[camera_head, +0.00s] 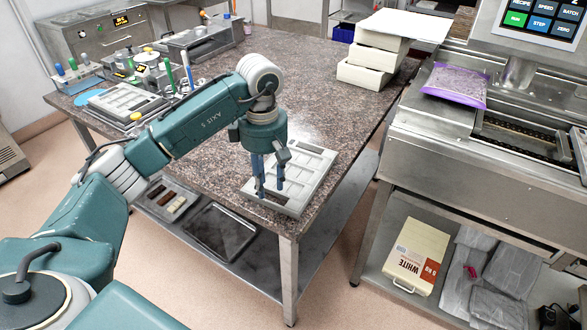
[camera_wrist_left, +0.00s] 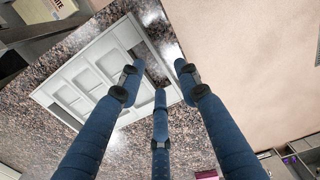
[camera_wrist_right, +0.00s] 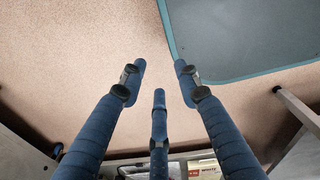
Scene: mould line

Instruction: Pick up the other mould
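A light grey mould (camera_head: 312,165) with several rectangular cavities lies flat on the near corner of the granite table (camera_head: 215,130). It also shows in the left wrist view (camera_wrist_left: 90,75). My left gripper (camera_head: 270,187) points down over the mould's near end. Its fingers (camera_wrist_left: 157,76) are spread, on both sides of that end's rim as seen from the wrist; I cannot tell whether they touch it. Another grey mould (camera_head: 128,100) lies at the table's far left. My right gripper (camera_wrist_right: 158,80) is open and empty over the floor; it is outside the head view.
A steel machine (camera_head: 470,130) with a purple bag (camera_head: 455,85) stands right. A lower shelf holds a dark tray (camera_head: 220,232). The table's middle is clear.

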